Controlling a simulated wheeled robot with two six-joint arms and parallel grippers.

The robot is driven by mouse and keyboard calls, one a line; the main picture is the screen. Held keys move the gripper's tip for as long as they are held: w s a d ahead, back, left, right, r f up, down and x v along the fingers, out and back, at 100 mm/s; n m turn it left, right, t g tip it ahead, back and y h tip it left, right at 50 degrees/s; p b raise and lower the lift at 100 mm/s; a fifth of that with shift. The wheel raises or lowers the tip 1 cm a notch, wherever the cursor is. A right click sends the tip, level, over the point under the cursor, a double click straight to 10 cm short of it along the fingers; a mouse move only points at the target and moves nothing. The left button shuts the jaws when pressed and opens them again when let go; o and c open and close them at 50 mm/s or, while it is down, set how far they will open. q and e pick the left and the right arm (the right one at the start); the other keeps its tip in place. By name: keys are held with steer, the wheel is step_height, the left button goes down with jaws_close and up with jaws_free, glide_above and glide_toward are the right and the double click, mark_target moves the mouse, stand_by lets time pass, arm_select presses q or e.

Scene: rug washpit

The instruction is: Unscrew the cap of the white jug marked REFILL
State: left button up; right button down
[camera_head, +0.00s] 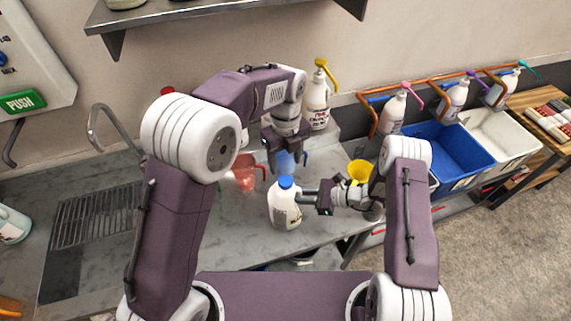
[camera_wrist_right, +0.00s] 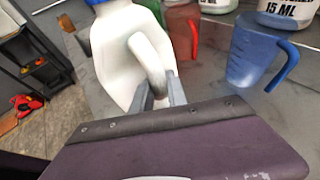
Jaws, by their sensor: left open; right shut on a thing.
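A white jug (camera_head: 284,214) with a blue cap (camera_head: 285,182) stands upright on the grey counter in the head view; its label is too small to read. My right gripper (camera_head: 309,196) comes from the right and is shut on the jug's handle. In the right wrist view its fingers (camera_wrist_right: 160,95) close around the handle of the white jug (camera_wrist_right: 112,60), and the blue cap is mostly cut off at the top edge. My left gripper (camera_head: 286,162) is open, pointing down, above the cap and apart from it.
A red pitcher (camera_head: 245,172) and a blue pitcher (camera_wrist_right: 255,50) stand close behind the jug. A yellow funnel (camera_head: 360,171) is to the right, near my right arm. A sink drainer (camera_head: 95,215) lies left.

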mark_target(286, 180)
arm_select(q)
steer(key=shift+m, duration=1.1)
step_height(286, 180, down, 8)
jaws_close()
